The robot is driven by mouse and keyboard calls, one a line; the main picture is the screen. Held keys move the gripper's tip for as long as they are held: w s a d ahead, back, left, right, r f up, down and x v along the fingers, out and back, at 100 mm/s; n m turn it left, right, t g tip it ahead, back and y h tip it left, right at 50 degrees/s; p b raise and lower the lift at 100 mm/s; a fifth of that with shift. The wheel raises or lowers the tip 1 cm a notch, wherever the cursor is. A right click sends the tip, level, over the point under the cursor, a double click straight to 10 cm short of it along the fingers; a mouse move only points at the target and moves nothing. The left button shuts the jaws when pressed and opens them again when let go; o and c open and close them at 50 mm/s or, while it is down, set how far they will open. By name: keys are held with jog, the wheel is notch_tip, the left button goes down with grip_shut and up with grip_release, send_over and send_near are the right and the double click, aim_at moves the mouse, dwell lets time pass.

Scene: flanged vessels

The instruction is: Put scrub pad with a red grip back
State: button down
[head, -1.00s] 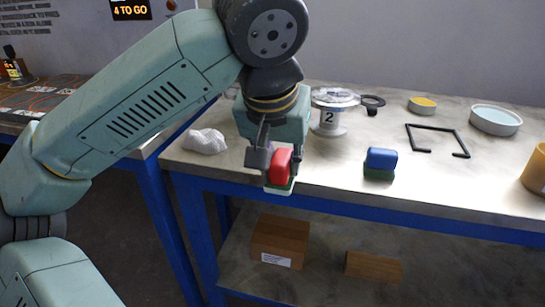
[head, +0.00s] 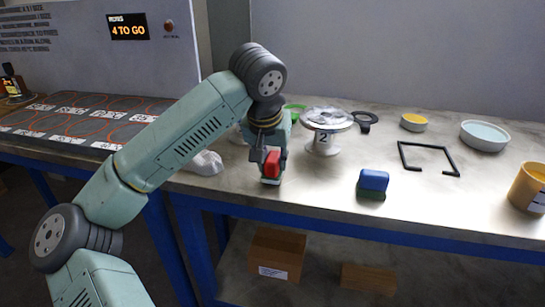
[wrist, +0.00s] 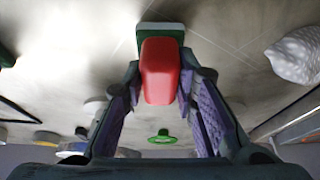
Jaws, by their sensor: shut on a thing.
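The scrub pad with a red grip (head: 271,164) is in my gripper (head: 268,158), in front of the vessel marked 2 in the head view. In the wrist view the red grip (wrist: 160,72) sits between the two fingers of my gripper (wrist: 160,85), with a green and white pad at its far end. My gripper is shut on the red grip. The pad is low near the table top (head: 300,185); I cannot tell whether it touches. A similar pad with a blue grip (head: 372,183) stands on the table to the right.
A flanged vessel marked 2 (head: 323,130) stands right of my gripper. A white crumpled cloth (head: 206,163) lies to the left. A black bracket frame (head: 428,158), a yellow-filled dish (head: 413,122), a pale dish (head: 483,135) and a yellow cup (head: 528,187) are to the right. Table between vessel and blue pad is clear.

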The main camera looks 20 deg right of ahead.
jog(key=shift+f, duration=0.15)
jog(key=shift+f, duration=0.2)
jog(key=c, duration=1.3)
grip_release()
jog(key=shift+r, duration=0.1)
jog(key=shift+s+r, duration=0.1)
jog(key=shift+r, duration=0.25)
jog(key=v, duration=1.1)
jog(key=shift+r+b, duration=0.3)
jog(key=shift+b, duration=0.15)
